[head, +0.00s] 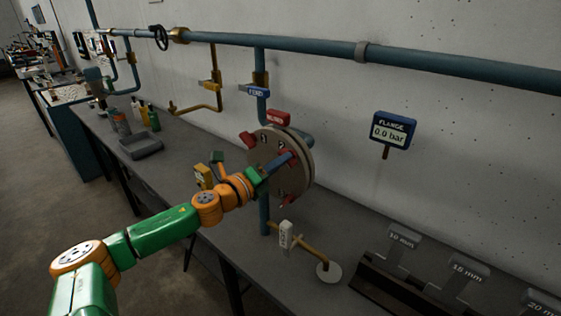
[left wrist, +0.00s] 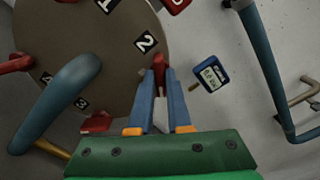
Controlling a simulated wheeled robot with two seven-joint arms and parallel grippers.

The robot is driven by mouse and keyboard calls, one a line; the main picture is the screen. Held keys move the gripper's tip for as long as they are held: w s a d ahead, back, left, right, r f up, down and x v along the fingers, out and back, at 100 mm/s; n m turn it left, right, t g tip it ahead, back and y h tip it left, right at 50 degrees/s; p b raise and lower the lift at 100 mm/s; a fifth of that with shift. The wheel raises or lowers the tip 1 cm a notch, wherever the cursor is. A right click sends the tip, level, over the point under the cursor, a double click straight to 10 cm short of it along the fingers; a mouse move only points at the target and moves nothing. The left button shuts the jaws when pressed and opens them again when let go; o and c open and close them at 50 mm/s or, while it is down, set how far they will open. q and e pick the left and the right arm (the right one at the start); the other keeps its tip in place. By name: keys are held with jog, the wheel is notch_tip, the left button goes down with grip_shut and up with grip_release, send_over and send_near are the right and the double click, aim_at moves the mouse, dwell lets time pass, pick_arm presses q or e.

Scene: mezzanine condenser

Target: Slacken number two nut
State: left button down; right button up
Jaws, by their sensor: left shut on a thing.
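The round grey-brown flange (head: 299,187) hangs upright on the teal pipe, with numbered labels and red nuts around its face. In the left wrist view the flange (left wrist: 112,25) fills the upper left. The number two label (left wrist: 146,42) shows there, with the red number two nut (left wrist: 158,63) just right of it. My left gripper (left wrist: 159,78) is shut on this nut, its blue fingers on either side. In the head view my left gripper (head: 287,160) reaches the flange's right part and partly covers the face. My right gripper is not in view.
A wide teal pipe (head: 460,72) runs above. A grey tray (head: 141,146) and bottles stand on the bench.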

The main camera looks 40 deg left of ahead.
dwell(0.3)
pick_arm(q)
jog(key=c, duration=0.9)
grip_release()
jog(key=shift+o, duration=0.2)
jog(key=s, duration=0.7)
jog(key=shift+a, duration=0.3)
